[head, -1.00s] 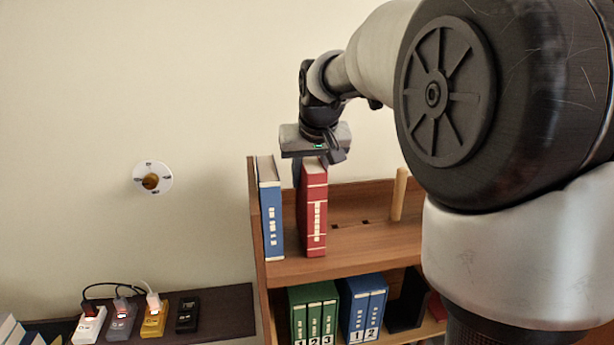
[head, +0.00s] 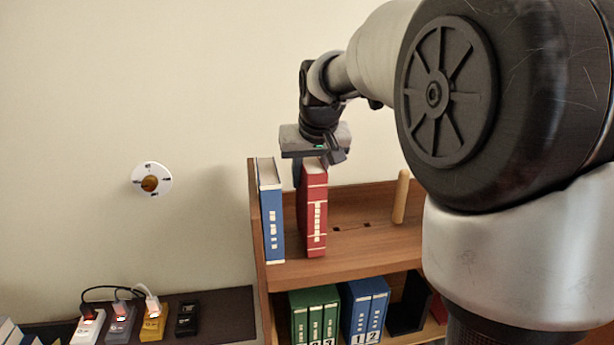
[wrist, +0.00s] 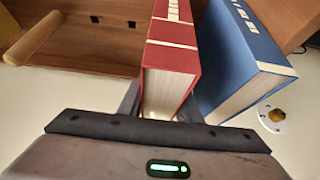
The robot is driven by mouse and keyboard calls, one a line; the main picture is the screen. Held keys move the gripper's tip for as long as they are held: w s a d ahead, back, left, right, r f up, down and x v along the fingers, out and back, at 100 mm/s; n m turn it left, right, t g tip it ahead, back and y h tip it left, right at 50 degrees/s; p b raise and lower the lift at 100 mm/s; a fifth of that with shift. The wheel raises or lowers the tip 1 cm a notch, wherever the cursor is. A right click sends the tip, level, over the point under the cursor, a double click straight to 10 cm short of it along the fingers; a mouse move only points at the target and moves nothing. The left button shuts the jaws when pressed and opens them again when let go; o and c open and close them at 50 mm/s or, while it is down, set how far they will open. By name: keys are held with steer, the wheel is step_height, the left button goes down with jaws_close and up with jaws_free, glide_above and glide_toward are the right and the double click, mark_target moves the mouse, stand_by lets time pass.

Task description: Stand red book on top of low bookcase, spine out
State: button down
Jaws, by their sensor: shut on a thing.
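The red book (head: 315,215) stands upright on the top of the low bookcase (head: 345,265), its spine with pale lettering facing out toward the head camera. My gripper (head: 312,165) is above it, shut on its upper part. In the wrist view the red book (wrist: 170,70) sits between the two fingers. The book's foot appears at the level of the top board; I cannot tell whether it touches. A blue book (head: 270,215) stands upright just left of it, with a narrow gap in the head view; it also shows in the wrist view (wrist: 240,55).
A wooden peg (head: 400,197) stands on the top board at right, with bare board between. A dark side shelf (head: 220,310) holds several plugged-in devices. A round dial (head: 151,180) is on the wall.

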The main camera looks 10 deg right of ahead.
steer(key=shift+f, duration=0.1)
steer(key=c, duration=1.2)
jaws_free()
steer(key=p+v, duration=0.1)
steer(key=v, duration=1.6)
steer(key=shift+s, duration=0.15)
steer(key=s+f+p, duration=0.4)
steer(key=s+f, duration=0.1)
steer(key=s, duration=0.6)
steer(key=s+f+p, duration=0.4)
steer(key=s, duration=0.7)
steer(key=shift+f, duration=0.4)
